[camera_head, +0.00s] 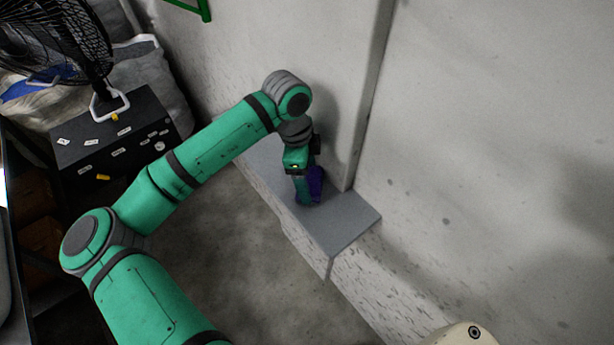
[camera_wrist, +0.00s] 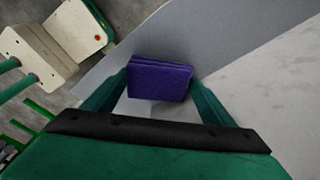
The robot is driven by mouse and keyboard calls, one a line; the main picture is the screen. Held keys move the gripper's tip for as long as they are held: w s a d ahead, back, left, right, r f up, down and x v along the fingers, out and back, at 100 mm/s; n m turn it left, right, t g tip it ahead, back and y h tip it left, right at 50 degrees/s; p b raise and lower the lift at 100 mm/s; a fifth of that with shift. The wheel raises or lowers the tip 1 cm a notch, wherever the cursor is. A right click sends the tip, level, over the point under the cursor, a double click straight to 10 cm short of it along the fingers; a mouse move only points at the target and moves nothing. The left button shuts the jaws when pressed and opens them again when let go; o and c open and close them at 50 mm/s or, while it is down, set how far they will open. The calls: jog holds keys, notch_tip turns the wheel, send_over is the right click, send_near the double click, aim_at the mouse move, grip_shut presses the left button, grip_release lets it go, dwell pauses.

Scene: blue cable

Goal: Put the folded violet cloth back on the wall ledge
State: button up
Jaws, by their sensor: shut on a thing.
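The folded violet cloth (camera_wrist: 160,80) is between the two fingers of my gripper (camera_wrist: 158,82) in the wrist view. My gripper is shut on it. In the head view the cloth (camera_head: 316,182) shows as a small violet patch beside my gripper (camera_head: 306,190), partly hidden by it. The grey wall ledge (camera_head: 346,222) runs along the foot of the wall, and the cloth is over it, close to the wall. The ledge also shows in the wrist view (camera_wrist: 215,42). I cannot tell whether the cloth touches the ledge.
A black box (camera_head: 115,140) with labels and a black fan (camera_head: 55,40) stand at the left, by pale sacks (camera_head: 150,75). A wall corner (camera_head: 362,110) juts out beside my gripper. The ledge's near end is bare.

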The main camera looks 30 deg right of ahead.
jog(key=shift+f, duration=0.35)
jog(key=o, duration=0.9)
jog(key=shift+a, duration=0.1)
jog(key=r, duration=0.4)
jog(key=a+r, duration=0.1)
jog(key=r, duration=0.3)
jog(key=w+r, duration=0.1)
jog(key=r, duration=0.3)
jog(key=shift+a, duration=0.2)
jog(key=shift+w+f, duration=0.1)
